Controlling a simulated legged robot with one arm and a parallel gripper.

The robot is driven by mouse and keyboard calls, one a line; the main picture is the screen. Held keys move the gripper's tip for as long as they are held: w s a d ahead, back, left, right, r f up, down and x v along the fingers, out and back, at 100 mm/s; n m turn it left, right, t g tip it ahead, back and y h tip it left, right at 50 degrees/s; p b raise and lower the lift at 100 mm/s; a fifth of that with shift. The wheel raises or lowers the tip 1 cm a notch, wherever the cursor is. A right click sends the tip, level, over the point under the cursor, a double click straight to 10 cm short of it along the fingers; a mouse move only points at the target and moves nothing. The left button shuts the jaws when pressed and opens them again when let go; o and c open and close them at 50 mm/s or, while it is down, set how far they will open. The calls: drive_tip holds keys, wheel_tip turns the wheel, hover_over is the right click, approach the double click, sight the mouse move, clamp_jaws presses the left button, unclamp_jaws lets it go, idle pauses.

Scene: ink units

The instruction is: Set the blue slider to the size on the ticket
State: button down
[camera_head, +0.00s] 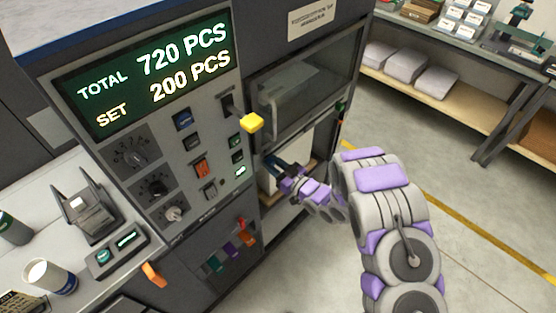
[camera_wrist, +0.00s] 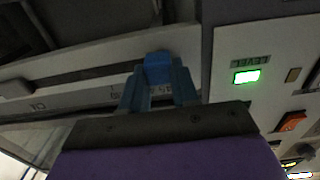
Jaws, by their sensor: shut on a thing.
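The blue slider (camera_wrist: 158,68) sits on a pale slotted scale rail (camera_wrist: 60,98) in the wrist view. My gripper (camera_wrist: 158,85) is shut on it, one finger on each side. Some scale marks show beside the fingers, but the fingers cover part of them and I cannot read the setting. In the head view my gripper (camera_head: 272,163) reaches the machine front below the window, and the slider is not clear there. A small holder with a white slip (camera_head: 82,203) stands on the left counter; its text is too small to read.
The machine's display (camera_head: 150,75) reads TOTAL 720 PCS and SET 200 PCS. A yellow-knobbed lever (camera_head: 251,122) sticks out above my gripper. A lit green LEVEL indicator (camera_wrist: 247,76) is right of the rail. Floor on the right is open.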

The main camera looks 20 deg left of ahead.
drive_tip(key=shift+s+a, duration=0.15)
drive_tip(key=c, duration=1)
unclamp_jaws()
drive_tip(key=shift+s, duration=0.1)
drive_tip(key=shift+o, duration=0.8)
drive_tip(key=shift+a+f, duration=0.1)
drive_tip(key=shift+a, duration=0.05)
drive_tip(key=p+v, duration=0.1)
drive_tip(key=v, duration=1.6)
drive_tip(key=shift+w, duration=0.2)
